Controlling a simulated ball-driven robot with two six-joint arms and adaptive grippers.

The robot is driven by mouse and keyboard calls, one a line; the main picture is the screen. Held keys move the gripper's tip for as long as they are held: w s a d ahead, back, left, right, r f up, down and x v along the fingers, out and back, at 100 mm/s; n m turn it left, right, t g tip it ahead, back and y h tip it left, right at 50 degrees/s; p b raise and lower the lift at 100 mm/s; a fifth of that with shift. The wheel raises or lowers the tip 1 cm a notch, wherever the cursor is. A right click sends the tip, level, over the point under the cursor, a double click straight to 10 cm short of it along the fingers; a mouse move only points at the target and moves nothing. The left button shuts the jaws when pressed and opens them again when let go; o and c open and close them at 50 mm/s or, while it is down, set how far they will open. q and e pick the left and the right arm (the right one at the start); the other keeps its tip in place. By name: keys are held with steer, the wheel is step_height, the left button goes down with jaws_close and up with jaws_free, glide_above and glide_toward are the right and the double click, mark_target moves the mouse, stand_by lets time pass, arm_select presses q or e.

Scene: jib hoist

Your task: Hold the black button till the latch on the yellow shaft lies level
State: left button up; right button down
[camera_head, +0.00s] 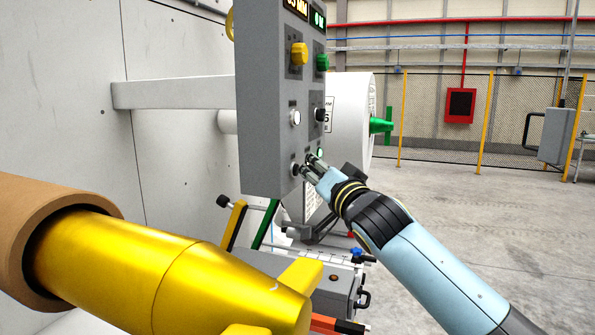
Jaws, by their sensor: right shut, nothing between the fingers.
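The yellow shaft (180,275) fills the lower left, its back end inside a brown tube. A yellow latch (302,277) stands out tilted from its front end, not level with the shaft. The grey control panel (262,105) hangs at the centre. A black button (295,170) sits low on its left column, below a white button (296,118). My right gripper (306,166) is shut and empty, its fingertips at the panel's lower buttons. The fingers partly cover this area, so I cannot tell whether they press the black button. My left gripper is not in view.
The panel carries a yellow knob (299,54), a green knob (322,62) and another black button (320,115). A white roll (352,110) with a green shaft (381,126) stands behind. A grey box (335,290) lies below the panel. Open floor lies right.

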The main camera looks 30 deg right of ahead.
steer(key=shift+w+a, duration=0.25)
stand_by(2.2)
stand_by(3.7)
steer(key=shift+s+d+b, duration=0.5)
steer(key=shift+s+d, duration=0.05)
steer(key=shift+s, duration=0.1)
steer(key=s+d+b, duration=0.3)
steer(key=shift+s+d+b, duration=0.15)
steer(key=shift+s+b, duration=0.25)
stand_by(0.5)
